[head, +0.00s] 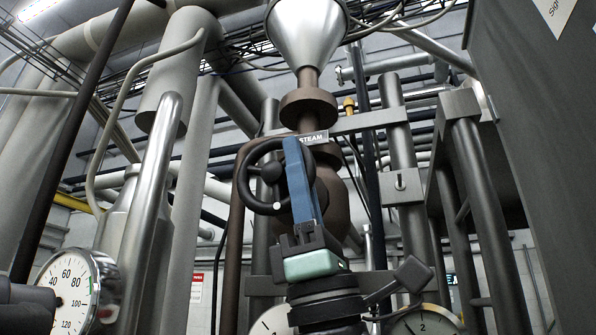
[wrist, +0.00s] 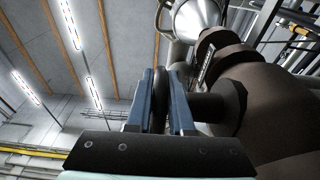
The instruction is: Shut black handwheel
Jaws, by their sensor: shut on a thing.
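The black handwheel (head: 243,178) is mounted on a brown valve body (head: 330,192) in the middle of the head view, below a silver cone and beside a STEAM label (head: 313,138). My gripper (head: 297,155) reaches up to the wheel from below, and its blue fingers cover the wheel's right side. In the wrist view, my gripper (wrist: 166,100) has a finger on each side of the black handwheel (wrist: 160,88) rim and is shut on it.
A round gauge (head: 70,290) stands at the lower left, with a silver pipe (head: 150,200) beside it. Another gauge (head: 422,320) is at the lower right. Pipes and a frame (head: 485,210) crowd the right side, next to a large grey panel (head: 535,130).

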